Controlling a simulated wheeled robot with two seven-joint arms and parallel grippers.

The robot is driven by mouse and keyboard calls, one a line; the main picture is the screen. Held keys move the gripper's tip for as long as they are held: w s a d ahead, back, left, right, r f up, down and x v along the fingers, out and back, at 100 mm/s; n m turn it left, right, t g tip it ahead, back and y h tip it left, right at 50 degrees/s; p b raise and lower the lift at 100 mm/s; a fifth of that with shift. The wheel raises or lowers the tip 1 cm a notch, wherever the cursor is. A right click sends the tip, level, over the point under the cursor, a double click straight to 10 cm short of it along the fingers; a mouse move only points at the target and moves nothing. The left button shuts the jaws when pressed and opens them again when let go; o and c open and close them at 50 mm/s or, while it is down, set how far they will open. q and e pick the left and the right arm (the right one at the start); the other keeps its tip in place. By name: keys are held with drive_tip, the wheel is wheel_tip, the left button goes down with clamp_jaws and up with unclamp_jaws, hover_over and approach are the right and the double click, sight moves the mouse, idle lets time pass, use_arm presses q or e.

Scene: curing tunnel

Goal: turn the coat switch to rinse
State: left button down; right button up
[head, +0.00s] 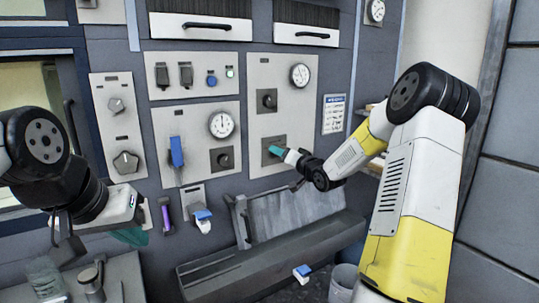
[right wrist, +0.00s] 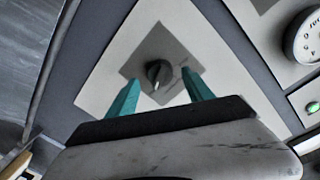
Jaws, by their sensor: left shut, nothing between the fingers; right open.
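A dark rotary knob (right wrist: 158,72) on a grey square plate shows in the right wrist view, on a pale panel. It sits between the two teal fingers of my right gripper (right wrist: 161,90), which are open and apart from each other. I cannot tell if they touch it. In the head view my right gripper (head: 277,151) is at the lower plate of the right-hand panel and hides the knob there. No label is readable, so I cannot confirm which knob is the coat switch. My left gripper (head: 131,236) is shut and empty at the lower left, with teal fingertips.
Another knob (head: 267,99) and a gauge (head: 300,75) are above my right gripper. The middle panel holds a blue lever (head: 176,151), a dial (head: 221,124) and a knob (head: 222,158). A grey trough (head: 270,255) juts out below the panels.

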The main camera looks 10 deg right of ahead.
drive_tip(key=v, duration=0.6)
drive_tip(key=s+a+n+g+h, duration=0.1)
drive_tip(key=s+a+g, duration=0.2)
drive_tip(key=s, duration=0.9)
drive_tip(key=s+a+r+n+g+h, duration=0.1)
drive_tip(key=s+a+g, duration=0.3)
drive_tip(key=s, duration=0.8)
drive_tip(key=s+a+r+n+g, duration=0.1)
drive_tip(key=s+a+n+g, duration=0.1)
drive_tip(key=s, duration=1)
drive_tip(key=shift+s+a+g+h, duration=0.35)
drive_tip(key=shift+a+g+h, duration=0.05)
drive_tip(key=shift+a+g, duration=0.3)
